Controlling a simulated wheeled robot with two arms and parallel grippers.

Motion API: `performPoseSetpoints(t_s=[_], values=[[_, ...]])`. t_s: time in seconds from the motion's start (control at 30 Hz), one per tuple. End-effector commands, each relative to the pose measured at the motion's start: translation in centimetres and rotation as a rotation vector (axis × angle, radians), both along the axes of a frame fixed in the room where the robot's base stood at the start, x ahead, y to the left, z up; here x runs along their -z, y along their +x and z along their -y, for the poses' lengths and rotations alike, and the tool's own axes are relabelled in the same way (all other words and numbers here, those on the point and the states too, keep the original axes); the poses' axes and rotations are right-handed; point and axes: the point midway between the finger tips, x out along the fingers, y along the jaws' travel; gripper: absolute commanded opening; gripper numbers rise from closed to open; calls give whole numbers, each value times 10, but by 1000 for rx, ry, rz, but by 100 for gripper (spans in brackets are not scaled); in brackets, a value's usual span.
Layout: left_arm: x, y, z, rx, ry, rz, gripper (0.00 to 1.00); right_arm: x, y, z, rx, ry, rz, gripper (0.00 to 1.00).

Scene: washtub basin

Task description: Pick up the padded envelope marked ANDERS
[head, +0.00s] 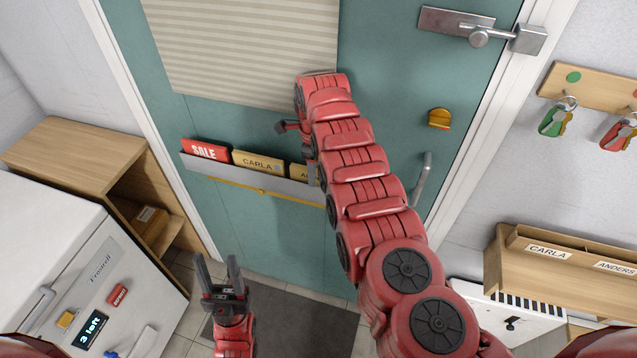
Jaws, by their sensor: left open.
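A grey rack (222,168) on the teal door holds a red SALE item (205,150), a tan envelope marked CARLA (258,161) and, at its right, another tan envelope (299,171). Only the start of that last label shows, an "A"; my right arm hides the rest. My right gripper (283,127) is just above the rack, in front of the door, mostly hidden behind its own arm. I cannot tell whether its jaws are open. My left gripper (219,268) is open and empty, low in front of the door, well below the rack.
A wooden wall holder (510,275) labelled CARLA and ANDERS is at the right. Keys (555,119) hang from a board above it. A white fridge (60,260) and wooden shelf (75,150) stand left. A door handle (423,180) is right of my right arm.

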Motion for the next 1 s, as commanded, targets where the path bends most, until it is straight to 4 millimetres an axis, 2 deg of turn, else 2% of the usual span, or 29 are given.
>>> performPoseSetpoints(t_s=[0.03, 0.27, 1.0], values=[[0, 0, 0, 0, 0, 0, 50, 0, 0, 1, 1, 0, 0, 40], [0, 0, 0, 0, 0, 0, 50, 0, 0, 1, 1, -1, 0, 0], [0, 0, 0, 0, 0, 0, 50, 0, 0, 1, 1, -1, -1, 0]])
